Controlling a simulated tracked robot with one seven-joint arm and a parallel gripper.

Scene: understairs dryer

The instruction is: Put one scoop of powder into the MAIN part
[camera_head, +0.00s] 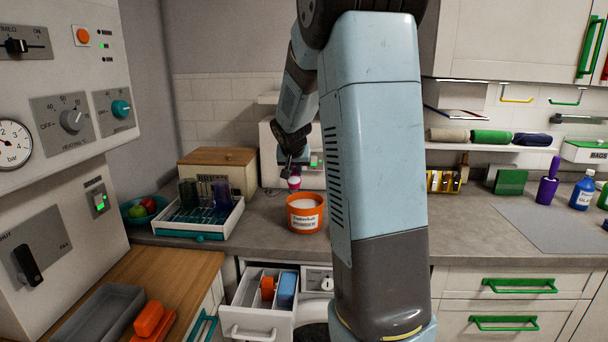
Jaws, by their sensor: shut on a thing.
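My gripper (291,158) is at the back of the worktop, partly hidden by my arm. It is shut on a small pink scoop (294,185), which shows something pale that looks like powder. The scoop is above and slightly behind an orange tub (305,222) with a label and white powder inside. Below the worktop, a white dispenser drawer (251,325) is pulled out and has several compartments. An orange piece (267,288) and a blue piece (287,289) sit in it. I cannot read which compartment is MAIN.
A white tray (187,230) with bottles stands left of the tub, and a teal bowl of fruit (134,214) is further left. A wooden counter (165,277) with a grey bin and orange block is at lower left. My arm hides the centre.

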